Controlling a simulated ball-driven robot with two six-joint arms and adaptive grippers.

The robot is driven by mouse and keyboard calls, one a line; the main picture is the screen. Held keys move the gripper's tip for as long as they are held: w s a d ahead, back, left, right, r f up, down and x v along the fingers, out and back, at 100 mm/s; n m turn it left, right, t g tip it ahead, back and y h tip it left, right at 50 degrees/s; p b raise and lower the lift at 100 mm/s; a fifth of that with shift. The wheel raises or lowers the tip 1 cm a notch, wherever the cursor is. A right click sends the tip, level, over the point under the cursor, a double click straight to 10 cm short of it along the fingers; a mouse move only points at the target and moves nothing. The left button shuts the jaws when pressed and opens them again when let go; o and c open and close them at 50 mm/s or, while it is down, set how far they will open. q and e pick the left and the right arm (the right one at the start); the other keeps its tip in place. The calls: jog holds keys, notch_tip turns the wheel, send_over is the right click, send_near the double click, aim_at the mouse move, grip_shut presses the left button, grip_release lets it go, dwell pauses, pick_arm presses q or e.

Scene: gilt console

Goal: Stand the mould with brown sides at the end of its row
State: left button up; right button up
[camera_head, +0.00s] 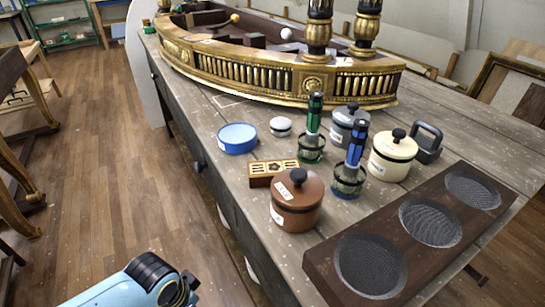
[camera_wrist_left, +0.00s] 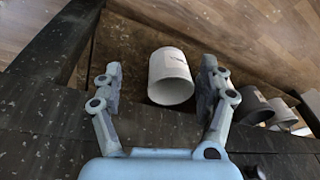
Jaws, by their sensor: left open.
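My left gripper (camera_wrist_left: 162,66) is open in the left wrist view, its two fingers on either side of a white cylinder (camera_wrist_left: 172,68) with a small label, with gaps on both sides. A dark grey cylinder (camera_wrist_left: 254,104) and a pale one (camera_wrist_left: 283,112) stand in line to its right; another is cut off at the edge. I cannot pick out brown sides on any of these. In the head view, a brown lidded pot (camera_head: 297,203) stands on the bench; I cannot tell whether it is the mould. My left arm (camera_head: 140,282) shows, its fingers hidden. My right gripper is out of view.
The bench (camera_head: 222,175) also holds a dark board (camera_head: 480,220) with three round mesh wells, a grey pot (camera_head: 347,130), a cream pot (camera_head: 391,158), a blue bowl (camera_head: 237,138), two dark-handled tools and a gilt balustrade (camera_head: 270,78). Pale rounded things (camera_head: 223,215) show below the bench edge.

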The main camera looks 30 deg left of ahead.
pick_arm(q)
jog(key=w+d+r+m+p, duration=0.1)
jog(key=w+r+m, duration=0.1)
jog(key=w+r, duration=0.3)
jog(key=w+d+r+m+h+p, duration=0.1)
jog(key=w+r, duration=0.4)
jog(key=r, duration=0.8)
jog(key=w+d+r+m+h+p, duration=0.1)
jog(key=w+r, duration=0.4)
jog(key=r, duration=0.5)
jog(key=shift+w+m+t+p, duration=0.3)
jog(key=shift+w+m+p, duration=0.1)
jog(key=shift+m, duration=0.4)
jog(key=w+r+m+h, duration=0.2)
jog(key=w+r+m, duration=0.25)
jog(key=r, duration=0.35)
send_over(273, 167)
jog(key=s+a, duration=0.1)
jog(key=a, duration=0.1)
jog(key=shift+n, duration=0.35)
notch_tip(273, 167, down, 5)
jog(key=shift+d+r, duration=0.1)
jog(key=shift+r, duration=0.1)
jog(key=x, duration=0.2)
jog(key=p+x, duration=0.1)
jog(key=x, duration=0.2)
jog(key=shift+s+d+f, duration=0.1)
jog(key=shift+s+f, duration=0.05)
jog(key=shift+f, duration=0.2)
jog(key=shift+f, duration=0.25)
